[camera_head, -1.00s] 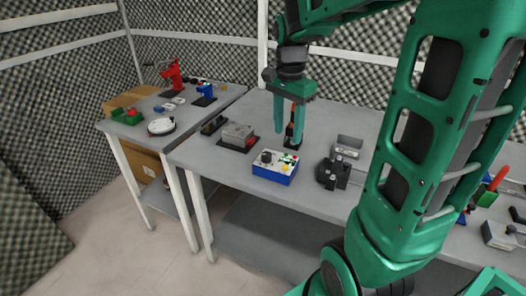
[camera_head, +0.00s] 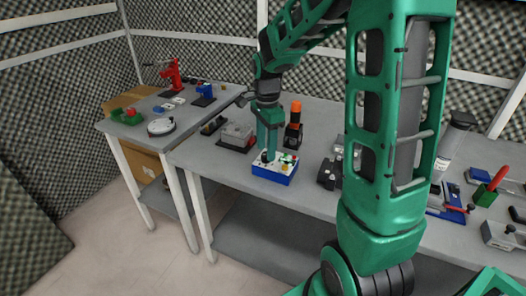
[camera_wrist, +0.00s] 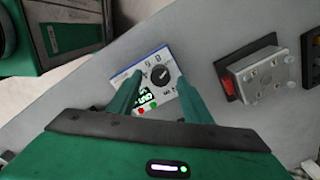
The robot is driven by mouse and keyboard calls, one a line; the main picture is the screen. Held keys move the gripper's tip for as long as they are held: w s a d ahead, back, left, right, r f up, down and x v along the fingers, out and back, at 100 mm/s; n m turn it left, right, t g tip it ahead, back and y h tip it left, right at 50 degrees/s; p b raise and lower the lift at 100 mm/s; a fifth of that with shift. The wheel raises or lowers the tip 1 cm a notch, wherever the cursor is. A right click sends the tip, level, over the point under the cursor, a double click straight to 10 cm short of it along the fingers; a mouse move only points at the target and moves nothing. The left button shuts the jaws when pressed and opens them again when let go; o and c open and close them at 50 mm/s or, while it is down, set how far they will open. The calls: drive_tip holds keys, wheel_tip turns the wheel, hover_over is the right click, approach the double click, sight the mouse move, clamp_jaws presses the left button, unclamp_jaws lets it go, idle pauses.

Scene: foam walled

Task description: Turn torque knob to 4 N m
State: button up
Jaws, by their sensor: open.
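A blue box with a white top panel (camera_head: 274,171) stands on the workbench; the panel also shows in the wrist view (camera_wrist: 148,62). Its round black knob (camera_wrist: 160,74) has a light pointer mark. Scale markings surround the knob but are too small to read. A green-lit display (camera_wrist: 146,98) and red and green buttons are on the same panel. My gripper (camera_head: 268,151) is over the box, pointing down. In the wrist view its open fingers (camera_wrist: 158,82) lie on either side of the knob, apart from it as far as I can tell.
Bare bench lies in front.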

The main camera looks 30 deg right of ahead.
drive_tip(key=shift+f, duration=0.8)
drive_tip(key=shift+c, duration=0.3)
